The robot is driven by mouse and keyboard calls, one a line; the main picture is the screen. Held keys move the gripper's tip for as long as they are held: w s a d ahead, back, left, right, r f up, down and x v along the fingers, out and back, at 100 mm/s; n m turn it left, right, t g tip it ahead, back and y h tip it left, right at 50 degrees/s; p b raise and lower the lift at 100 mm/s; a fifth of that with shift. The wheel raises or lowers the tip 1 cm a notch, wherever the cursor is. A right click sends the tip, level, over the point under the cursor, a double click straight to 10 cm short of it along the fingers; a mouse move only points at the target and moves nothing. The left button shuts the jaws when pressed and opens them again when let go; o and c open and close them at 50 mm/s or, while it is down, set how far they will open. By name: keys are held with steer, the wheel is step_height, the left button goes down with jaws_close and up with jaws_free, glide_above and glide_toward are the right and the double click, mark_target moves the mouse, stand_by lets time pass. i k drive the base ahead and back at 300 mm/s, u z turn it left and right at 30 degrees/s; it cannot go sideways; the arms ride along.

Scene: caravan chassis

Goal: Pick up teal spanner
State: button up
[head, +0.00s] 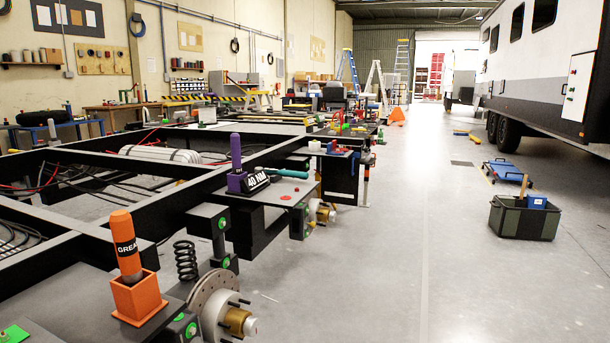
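The teal spanner (288,173) lies on the dark chassis plate in the middle of the head view. Its teal handle points right. Its left end is partly hidden by a black label reading "40 NM" (257,181), which stands beside a purple holder (238,183). A purple cylinder (236,150) stands upright in that holder. My gripper is not in view.
An orange grease tube (126,246) stands in an orange box (137,296) at front left. A brake disc (214,293) and hub stick out below. A green-black crate (525,218) and a blue case (508,173) lie at right. The central floor (425,240) is clear.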

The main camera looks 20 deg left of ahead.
mark_target(299, 174)
steer(key=z, duration=0.05)
steer(key=k, duration=1.3)
steer(key=u, duration=0.25)
steer(key=i, duration=0.35)
steer(key=u, duration=0.75)
steer(key=i, duration=1.25)
steer(key=z, duration=0.05)
